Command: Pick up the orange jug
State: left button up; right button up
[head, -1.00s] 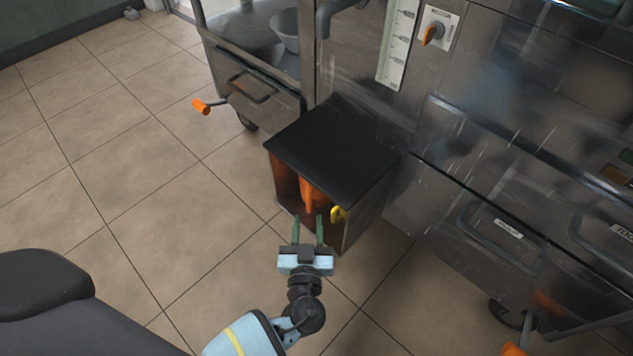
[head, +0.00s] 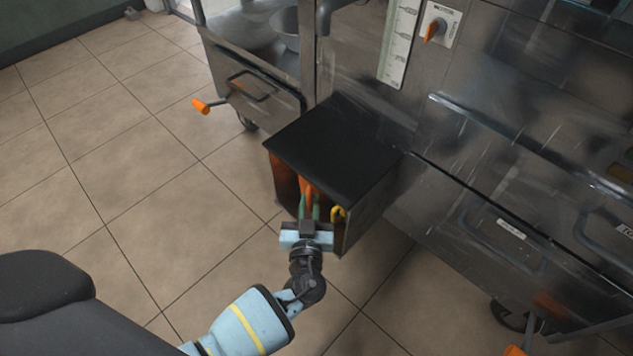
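The orange jug (head: 307,187) stands inside an open-fronted dark box, mostly hidden under the box's black top; its handle side faces the opening. My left gripper (head: 309,206) reaches into the opening, its two green fingers at the jug's orange handle. The fingers look close together around the handle, but whether they press on it is too small to tell.
The box (head: 335,145) is attached to the metal press cabinet (head: 450,200). A yellow handle (head: 338,214) sits right of the jug inside the box. A drawer with an orange-tipped lever (head: 201,106) is at left. Tiled floor (head: 130,200) is clear on the left.

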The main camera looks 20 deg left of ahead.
aim_at(309, 198)
pick_arm(q)
jog(key=shift+c, duration=1.1)
grip_shut()
pick_arm(e)
jog(key=shift+s, duration=0.45)
pick_arm(q)
jog(key=shift+r, duration=0.2)
